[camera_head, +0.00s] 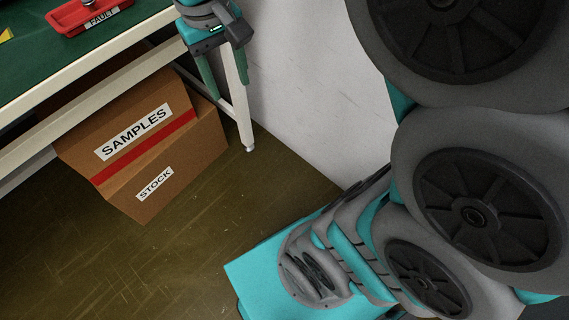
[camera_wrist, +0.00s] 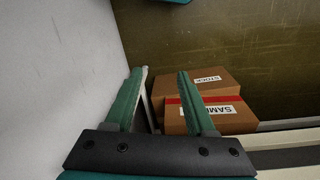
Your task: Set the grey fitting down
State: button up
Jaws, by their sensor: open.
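My gripper (camera_head: 226,88) hangs at the right end of the green-topped table (camera_head: 110,40), pointing down beside the table's edge. In the wrist view my gripper (camera_wrist: 160,72) shows two green fingers spread apart with nothing between them. I cannot make out the grey fitting in either view. A red tray (camera_head: 72,24) labelled FAULT lies on the table at the upper left; its inside is partly cut off by the frame.
Cardboard boxes labelled SAMPLES (camera_head: 120,157) and STOCK (camera_head: 190,172) sit on the floor under the table. A white table leg (camera_head: 240,115) stands below my gripper. A pale wall (camera_head: 310,100) is close on the right. A yellow piece (camera_head: 6,35) shows at the far left.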

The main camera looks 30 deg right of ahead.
jog(key=s+d+f+g, duration=0.1)
jog(key=s+d+f, duration=0.1)
jog(key=s+f, duration=0.9)
jog(key=s, duration=0.4)
jog(key=shift+g+y, duration=0.3)
jog(key=shift+g, duration=0.1)
